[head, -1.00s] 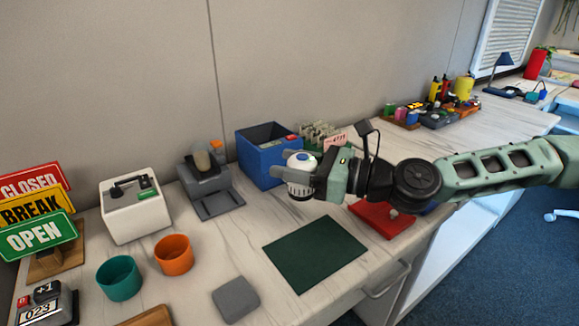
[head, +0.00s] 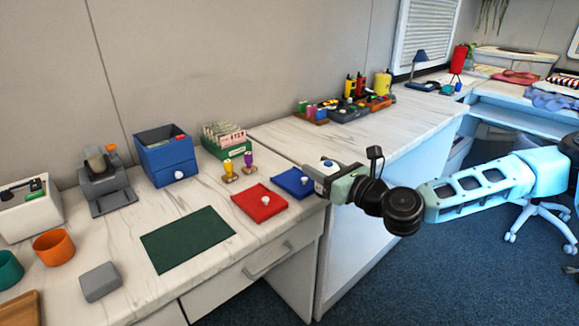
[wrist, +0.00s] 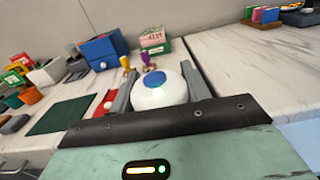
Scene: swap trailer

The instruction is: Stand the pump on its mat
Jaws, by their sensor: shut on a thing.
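My gripper (head: 322,180) is shut on a white rounded thing with a blue top, which I take to be the pump (wrist: 158,95). In the wrist view its white body sits between the two grey fingers; its lower part is hidden. In the head view only a little of it shows at the gripper's tip. A flat dark green mat (head: 187,239), which also shows in the wrist view (wrist: 60,116), lies bare on the counter. My gripper is to the right of the mat, near the counter's front edge beside the blue pad.
A red pad (head: 258,205) and a blue pad (head: 293,183), each with a white knob, lie between mat and gripper. Yellow (head: 228,171) and purple (head: 248,162) stamps, a blue box (head: 166,157) and a card holder (head: 224,140) stand behind. A grey block (head: 100,282) lies left of the mat.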

